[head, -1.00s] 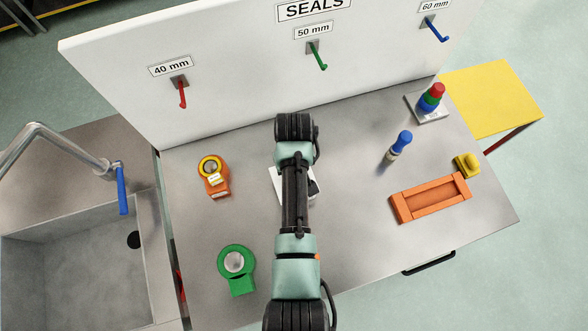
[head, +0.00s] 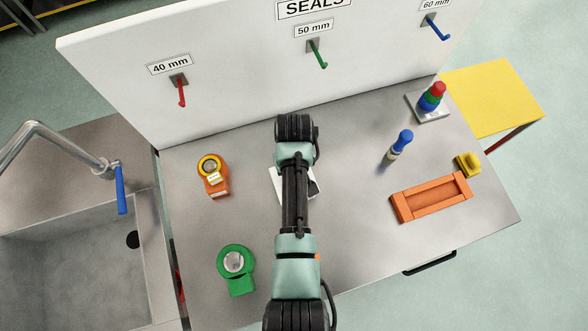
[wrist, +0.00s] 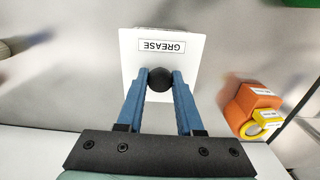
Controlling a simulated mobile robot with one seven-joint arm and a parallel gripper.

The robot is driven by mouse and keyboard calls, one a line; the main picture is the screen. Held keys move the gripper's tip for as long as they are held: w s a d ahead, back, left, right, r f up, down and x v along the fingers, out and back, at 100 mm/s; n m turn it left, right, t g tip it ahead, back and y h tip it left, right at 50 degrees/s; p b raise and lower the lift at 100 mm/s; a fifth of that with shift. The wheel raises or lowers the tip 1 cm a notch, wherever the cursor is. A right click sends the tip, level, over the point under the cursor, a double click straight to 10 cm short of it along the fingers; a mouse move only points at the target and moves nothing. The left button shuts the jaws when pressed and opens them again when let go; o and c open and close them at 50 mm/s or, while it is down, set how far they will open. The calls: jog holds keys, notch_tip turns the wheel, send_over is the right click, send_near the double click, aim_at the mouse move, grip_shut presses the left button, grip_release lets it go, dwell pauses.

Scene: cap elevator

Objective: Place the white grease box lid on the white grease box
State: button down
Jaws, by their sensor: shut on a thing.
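In the wrist view my gripper (wrist: 159,84) is shut on the round black knob (wrist: 159,79) of the white grease box lid (wrist: 135,60). A label reading GREASE, upside down, shows beyond the knob. In the head view my arm hides the gripper and most of the white item below it. A white part (head: 277,181) shows left of the arm, and a dark patch with a white edge shows to the right. I cannot tell the white grease box apart from the lid, or whether they touch.
An orange and yellow tape-like dispenser (head: 213,177) and a green one (head: 236,270) stand left of my arm. An orange tray (head: 430,210), a blue-handled tool (head: 402,140) and a stacked ring stand (head: 415,112) are to the right. The white hook panel (head: 230,100) rises behind.

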jog(key=shift+f, duration=0.2)
jog(key=shift+c, duration=2.4)
grip_release()
jog(key=shift+r, duration=0.15)
notch_tip(320, 180, up, 13)
jog(key=b, duration=0.1)
